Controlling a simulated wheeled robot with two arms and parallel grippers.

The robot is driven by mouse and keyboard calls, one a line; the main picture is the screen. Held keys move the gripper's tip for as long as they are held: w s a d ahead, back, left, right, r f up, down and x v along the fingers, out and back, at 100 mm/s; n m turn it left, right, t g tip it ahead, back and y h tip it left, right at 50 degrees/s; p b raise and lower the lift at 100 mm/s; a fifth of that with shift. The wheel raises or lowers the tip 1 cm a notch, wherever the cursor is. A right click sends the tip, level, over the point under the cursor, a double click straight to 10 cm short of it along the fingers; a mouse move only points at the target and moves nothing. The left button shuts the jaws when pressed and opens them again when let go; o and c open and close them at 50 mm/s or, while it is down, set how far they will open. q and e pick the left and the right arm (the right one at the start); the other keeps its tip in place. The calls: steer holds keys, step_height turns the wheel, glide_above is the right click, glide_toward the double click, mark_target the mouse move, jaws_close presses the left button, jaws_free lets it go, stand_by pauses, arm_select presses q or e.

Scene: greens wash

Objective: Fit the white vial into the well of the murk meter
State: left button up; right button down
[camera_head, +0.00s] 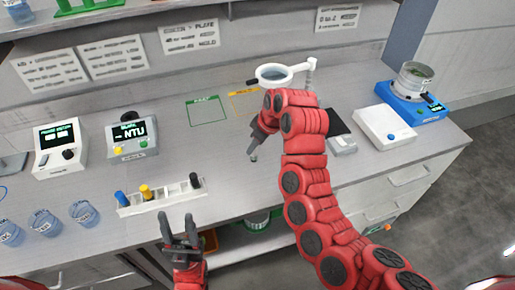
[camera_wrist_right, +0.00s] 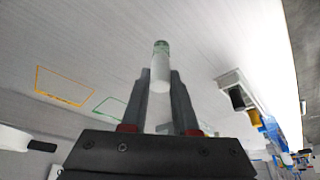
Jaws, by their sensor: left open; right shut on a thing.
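The murk meter (camera_head: 133,136) is the grey box with the "NTU" display, standing left of centre on the bench. Its well is too small to make out clearly. My right gripper (camera_head: 256,145) is shut on the white vial (camera_wrist_right: 160,72), which juts out beyond the fingertips with a greenish end in the right wrist view. In the head view the gripper is above the bench, right of the meter and apart from it. My left gripper (camera_head: 180,232) is open and empty at the front edge, in front of the vial rack.
A white rack (camera_head: 160,198) with several capped vials lies between my left gripper and the meter. Another display box (camera_head: 60,147) stands left of the meter, and several blue-tinted jars (camera_head: 45,222) stand at front left. The bench between my right gripper and the meter is clear.

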steer(key=w+f+p, duration=0.1)
steer(key=p, duration=0.1)
steer(key=w+d+f+p, duration=0.1)
steer(key=w+f, duration=0.1)
steer(key=shift+w+f+p, duration=0.2)
steer(key=shift+f+p, duration=0.1)
steer(key=shift+p, duration=0.1)
steer(key=shift+f, duration=0.15)
steer(key=c, duration=0.7)
jaws_free()
